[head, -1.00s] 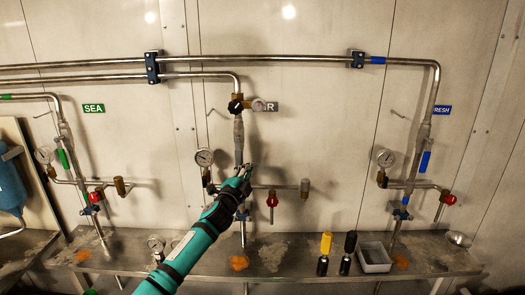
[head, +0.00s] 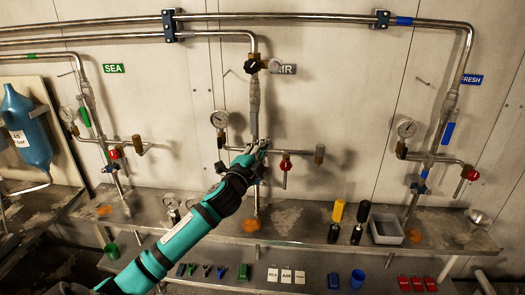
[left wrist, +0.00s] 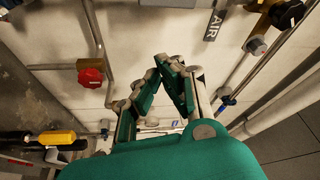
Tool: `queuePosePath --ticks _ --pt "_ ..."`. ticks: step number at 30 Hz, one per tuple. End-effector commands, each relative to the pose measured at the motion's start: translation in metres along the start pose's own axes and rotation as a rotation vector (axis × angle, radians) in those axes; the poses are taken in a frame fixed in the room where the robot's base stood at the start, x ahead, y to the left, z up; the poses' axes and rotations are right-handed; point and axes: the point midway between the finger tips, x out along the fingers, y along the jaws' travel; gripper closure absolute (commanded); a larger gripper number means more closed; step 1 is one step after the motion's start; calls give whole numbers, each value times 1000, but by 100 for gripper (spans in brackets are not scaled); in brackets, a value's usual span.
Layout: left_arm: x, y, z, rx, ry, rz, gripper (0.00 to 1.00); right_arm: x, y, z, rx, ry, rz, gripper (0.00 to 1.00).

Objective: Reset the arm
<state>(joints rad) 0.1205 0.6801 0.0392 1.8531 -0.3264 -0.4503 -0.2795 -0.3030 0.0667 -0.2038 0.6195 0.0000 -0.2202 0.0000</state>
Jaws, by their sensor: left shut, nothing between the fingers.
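My left arm is teal and reaches up from the bottom left of the head view. Its gripper (head: 258,148) is shut and empty, in front of the middle AIR pipe (head: 254,110), close to its lower fittings. I cannot tell whether it touches the pipe. In the left wrist view the gripper fingers (left wrist: 174,66) come together at their tips with nothing between them. A red valve handle (head: 285,165) hangs just right of the gripper, and it also shows in the left wrist view (left wrist: 90,76). My right gripper is not in view.
A steel shelf (head: 300,222) runs below the pipes. A blue bottle (head: 27,130) hangs at left.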

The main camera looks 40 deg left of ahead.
Motion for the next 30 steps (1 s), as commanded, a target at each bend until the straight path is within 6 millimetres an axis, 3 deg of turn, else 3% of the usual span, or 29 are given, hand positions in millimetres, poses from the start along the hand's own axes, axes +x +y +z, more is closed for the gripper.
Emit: queuePosePath --ticks 6,17,20,23,26,30 --pt "-1 0 0 1 -1 0 100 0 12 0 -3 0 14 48" --pt "-1 0 1 1 -1 1 100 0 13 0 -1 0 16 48" --pt "-1 12 6 -10 -12 20 100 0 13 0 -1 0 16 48" --pt "-3 48 23 -43 -48 80 100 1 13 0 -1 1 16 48" --pt "-12 109 48 -101 -105 179 100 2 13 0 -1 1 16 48" --pt "-42 207 85 -191 -204 333 100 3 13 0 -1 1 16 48"
